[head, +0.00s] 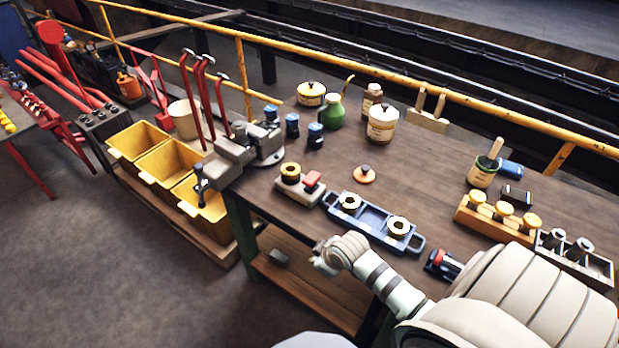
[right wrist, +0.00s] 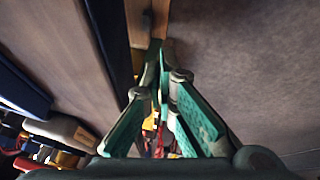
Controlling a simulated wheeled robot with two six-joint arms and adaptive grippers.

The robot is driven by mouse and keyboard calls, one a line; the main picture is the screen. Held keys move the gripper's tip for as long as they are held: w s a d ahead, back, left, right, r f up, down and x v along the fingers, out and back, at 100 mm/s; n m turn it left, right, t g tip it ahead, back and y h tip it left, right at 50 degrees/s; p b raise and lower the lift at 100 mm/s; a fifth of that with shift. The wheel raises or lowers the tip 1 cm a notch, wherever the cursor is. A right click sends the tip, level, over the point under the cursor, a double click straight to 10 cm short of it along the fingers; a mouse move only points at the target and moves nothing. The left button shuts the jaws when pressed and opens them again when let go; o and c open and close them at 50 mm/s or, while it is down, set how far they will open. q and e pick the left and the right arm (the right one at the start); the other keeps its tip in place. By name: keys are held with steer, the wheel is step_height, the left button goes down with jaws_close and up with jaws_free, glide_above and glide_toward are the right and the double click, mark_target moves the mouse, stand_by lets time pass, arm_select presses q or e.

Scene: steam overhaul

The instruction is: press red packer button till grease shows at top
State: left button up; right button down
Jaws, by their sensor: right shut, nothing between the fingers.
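The packer (head: 297,192) is a small grey block near the front edge of the workbench. A dark ring with a golden rim sits on its left end, and a red button (head: 313,178) stands up on its right end. I cannot make out any grease at its top from here. My right gripper (head: 318,260) is in front of the bench edge, below and apart from the packer. In the right wrist view its green-lined fingers (right wrist: 157,62) are shut with nothing between them. My left gripper is not in view.
A blue tray (head: 373,225) with two ringed bearings lies right of the packer. An orange disc with a knob (head: 365,174) lies behind. A vise (head: 240,150) stands to the left, yellow bins (head: 137,139) beyond it. Bare bench top (head: 420,175) lies right of the disc.

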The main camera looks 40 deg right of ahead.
steer(key=s+f+m+g+b, duration=0.1)
steer(key=s+f+m, duration=0.1)
steer(key=s+f, duration=0.55)
steer(key=s+f+m+g+b, duration=0.1)
steer(key=s+f, duration=0.4)
steer(key=f, duration=0.6)
arm_select(q)
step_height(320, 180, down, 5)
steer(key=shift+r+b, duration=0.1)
steer(key=shift+b, duration=1.05)
arm_select(e)
steer(key=s+a+f, duration=0.1)
steer(key=s+f, duration=0.2)
steer(key=s, duration=0.3)
steer(key=s+a+f+g, duration=0.1)
steer(key=s+f, duration=0.3)
steer(key=s, duration=0.3)
steer(key=s+a+f+m+g, duration=0.1)
steer(key=s+a+f, duration=0.1)
steer(key=s, duration=0.4)
steer(key=shift+s+f, duration=0.4)
steer(key=shift+f, duration=0.45)
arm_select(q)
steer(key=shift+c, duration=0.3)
